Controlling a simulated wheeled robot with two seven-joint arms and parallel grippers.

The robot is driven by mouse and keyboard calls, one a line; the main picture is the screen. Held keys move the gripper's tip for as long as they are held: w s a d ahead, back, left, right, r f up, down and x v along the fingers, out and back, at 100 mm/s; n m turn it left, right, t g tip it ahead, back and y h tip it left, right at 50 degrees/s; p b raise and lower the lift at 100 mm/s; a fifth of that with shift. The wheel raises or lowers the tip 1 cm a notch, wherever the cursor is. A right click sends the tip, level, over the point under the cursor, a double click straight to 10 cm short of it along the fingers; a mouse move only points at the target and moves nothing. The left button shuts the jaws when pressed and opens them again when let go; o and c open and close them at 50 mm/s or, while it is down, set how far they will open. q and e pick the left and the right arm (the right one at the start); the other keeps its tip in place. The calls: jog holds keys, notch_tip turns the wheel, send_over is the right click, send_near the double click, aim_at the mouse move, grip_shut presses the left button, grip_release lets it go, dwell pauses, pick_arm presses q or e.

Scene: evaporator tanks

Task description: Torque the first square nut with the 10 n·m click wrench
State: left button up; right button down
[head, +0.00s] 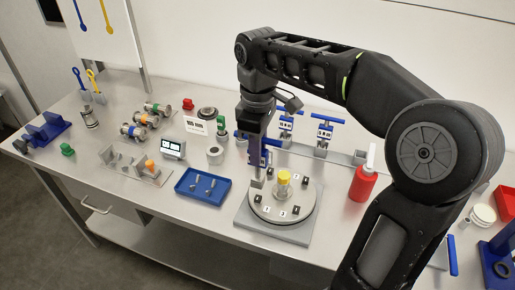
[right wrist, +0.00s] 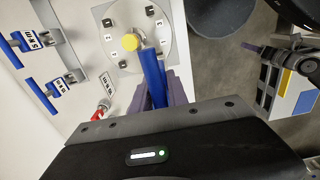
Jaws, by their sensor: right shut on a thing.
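My right gripper (head: 257,172) is shut on a blue wrench, whose blue shaft (right wrist: 153,76) stands out between the fingers in the right wrist view. It is over the left side of a round grey plate (head: 262,208) on a square base. The plate carries several small dark square nuts beside number labels, and a post with a yellow top (head: 284,176) in its middle. In the right wrist view the shaft ends close to the yellow top (right wrist: 131,42). I cannot tell whether the wrench touches a nut. My left gripper is not in view.
Two blue T-handled wrenches (head: 325,130) stand in a rack behind the plate. A blue tray (head: 202,200) with small metal parts lies left of it. A red bottle (head: 363,182) stands to the right. Fittings and valves crowd the bench's left side.

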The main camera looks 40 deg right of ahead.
aim_at(258, 177)
jog(key=shift+f, duration=1.8)
jog(key=shift+f+b, duration=0.45)
jog(key=shift+f, duration=0.2)
jog(key=shift+f+b, duration=0.5)
jog(key=shift+f, duration=0.35)
dwell(0.4)
jog(key=shift+m, duration=1.3)
jog(key=shift+m, duration=1.3)
